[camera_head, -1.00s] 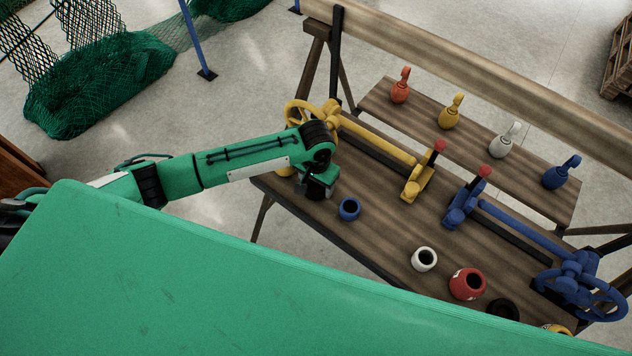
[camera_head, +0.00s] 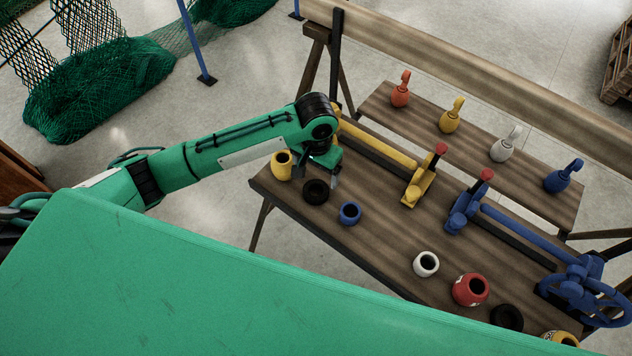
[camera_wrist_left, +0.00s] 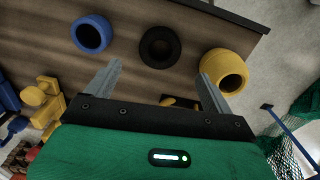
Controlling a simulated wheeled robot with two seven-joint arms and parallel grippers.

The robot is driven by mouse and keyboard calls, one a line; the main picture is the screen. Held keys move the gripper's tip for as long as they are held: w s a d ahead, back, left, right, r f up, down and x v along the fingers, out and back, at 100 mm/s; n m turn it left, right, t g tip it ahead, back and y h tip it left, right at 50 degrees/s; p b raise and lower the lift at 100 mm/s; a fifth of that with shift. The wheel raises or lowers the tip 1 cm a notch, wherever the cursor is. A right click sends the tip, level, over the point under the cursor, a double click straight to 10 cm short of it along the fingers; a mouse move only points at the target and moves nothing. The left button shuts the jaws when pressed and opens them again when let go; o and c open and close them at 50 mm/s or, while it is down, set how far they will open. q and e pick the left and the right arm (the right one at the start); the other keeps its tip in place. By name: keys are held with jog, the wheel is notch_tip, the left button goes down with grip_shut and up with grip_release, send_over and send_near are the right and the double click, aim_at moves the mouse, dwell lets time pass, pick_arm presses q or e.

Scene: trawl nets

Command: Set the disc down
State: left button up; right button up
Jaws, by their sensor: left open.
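A black disc (camera_head: 316,191) with a round hollow in its middle lies flat on the wooden bench, between a yellow pot (camera_head: 282,165) and a blue pot (camera_head: 349,213). In the left wrist view the same disc (camera_wrist_left: 160,46) lies beyond my fingertips, clear of both fingers. My left gripper (camera_head: 333,178) is open and empty, just behind and to the right of the disc in the head view; in the left wrist view its two fingers (camera_wrist_left: 160,72) are spread apart. My right gripper is not in view.
A white pot (camera_head: 426,263), a red pot (camera_head: 470,290) and another black ring (camera_head: 506,317) stand along the bench's near edge. A yellow clamp (camera_head: 418,186) and a blue clamp (camera_head: 466,207) lie behind. Coloured stoppered pieces stand on the rear shelf.

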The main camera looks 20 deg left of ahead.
pick_arm(q)
jog(key=shift+r, duration=1.8)
